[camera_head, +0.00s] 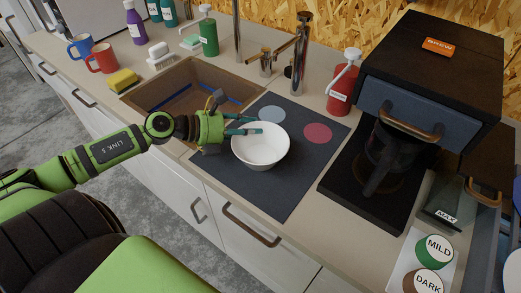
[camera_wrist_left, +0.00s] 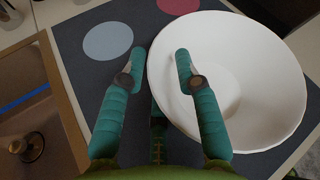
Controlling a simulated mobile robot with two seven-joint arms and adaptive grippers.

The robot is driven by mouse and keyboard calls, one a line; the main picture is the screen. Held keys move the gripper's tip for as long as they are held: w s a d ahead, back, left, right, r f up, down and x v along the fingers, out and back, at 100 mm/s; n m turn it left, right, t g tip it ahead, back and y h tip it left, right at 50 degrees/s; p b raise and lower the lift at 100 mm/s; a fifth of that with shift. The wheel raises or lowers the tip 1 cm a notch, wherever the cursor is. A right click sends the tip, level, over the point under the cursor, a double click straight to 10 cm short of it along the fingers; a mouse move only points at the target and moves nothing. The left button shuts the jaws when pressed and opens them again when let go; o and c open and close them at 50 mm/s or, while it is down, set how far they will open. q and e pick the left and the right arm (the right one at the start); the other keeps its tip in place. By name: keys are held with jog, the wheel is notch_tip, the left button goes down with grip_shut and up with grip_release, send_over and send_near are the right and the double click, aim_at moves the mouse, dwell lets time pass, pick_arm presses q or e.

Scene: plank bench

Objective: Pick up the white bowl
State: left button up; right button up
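The white bowl (camera_head: 262,150) stands upright on a dark mat (camera_head: 232,181) on the counter and looks empty. My left gripper (camera_head: 244,126) is at the bowl's far-left rim, with its teal fingers apart. In the left wrist view, the open fingers (camera_wrist_left: 160,62) are seen on either side of the rim of the bowl (camera_wrist_left: 240,85). One finger is outside the bowl and the other overlaps its inside. I cannot tell whether either finger touches it. My right gripper is not in view.
The mat has a pale blue disc (camera_head: 271,114) and a pink disc (camera_head: 317,133). A sink (camera_head: 185,84) lies left, a tall tap (camera_head: 300,55) and red pump bottle (camera_head: 342,84) behind, and a coffee machine (camera_head: 435,65) with a dark pot (camera_head: 387,155) right.

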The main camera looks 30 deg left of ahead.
pick_arm(q)
grip_shut()
jog(key=shift+r, duration=0.15)
